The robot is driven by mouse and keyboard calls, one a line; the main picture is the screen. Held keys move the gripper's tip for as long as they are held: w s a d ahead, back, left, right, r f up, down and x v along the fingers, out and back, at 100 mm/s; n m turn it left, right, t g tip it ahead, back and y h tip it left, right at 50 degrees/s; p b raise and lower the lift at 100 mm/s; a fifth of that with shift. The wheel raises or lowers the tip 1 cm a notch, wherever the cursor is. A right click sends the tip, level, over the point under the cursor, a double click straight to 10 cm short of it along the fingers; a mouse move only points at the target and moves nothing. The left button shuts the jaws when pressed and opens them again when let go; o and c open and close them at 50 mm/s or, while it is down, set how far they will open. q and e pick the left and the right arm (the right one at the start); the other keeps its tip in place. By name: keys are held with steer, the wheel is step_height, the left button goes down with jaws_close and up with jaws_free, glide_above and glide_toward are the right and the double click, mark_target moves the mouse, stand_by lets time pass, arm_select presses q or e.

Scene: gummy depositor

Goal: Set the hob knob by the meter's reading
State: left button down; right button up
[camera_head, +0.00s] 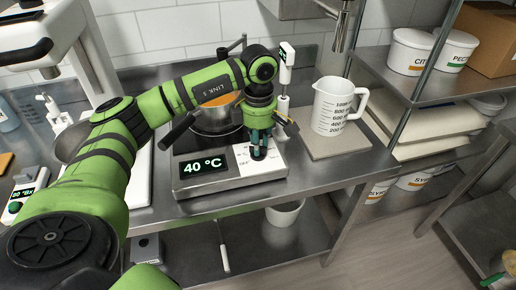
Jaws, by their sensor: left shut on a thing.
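The hob (228,182) is a steel unit on the counter with a black top and a front display (203,167) reading 40 °C. My left gripper (259,151) points down at the white marked panel (243,159) right of the display. It is shut on the hob knob, which its fingers mostly hide. A pot (217,118) with orange contents stands on the hob behind my gripper. A white meter (287,63) stands upright behind the gripper; its small screen is unreadable. Another meter (26,190) at far left shows a value in °Bx, digits unclear. My right gripper is not in view.
A white measuring jug (332,108) stands on a beige board (326,142) right of the hob. A dark pot handle (177,132) sticks out left. A shelf rack (440,88) with white tubs stands right. A white bucket (284,214) sits below the counter.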

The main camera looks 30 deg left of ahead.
arm_select(q)
steer(key=m+b, duration=0.2)
steer(key=m, duration=0.2)
steer(key=shift+w+d+m, duration=0.1)
steer(key=shift+m, duration=0.2)
steer(key=shift+r+m+b, duration=0.1)
steer(key=shift+m+b, duration=0.75)
steer(key=shift+m, duration=0.65)
steer(key=c, duration=1.1)
jaws_free()
step_height(320, 180, up, 12)
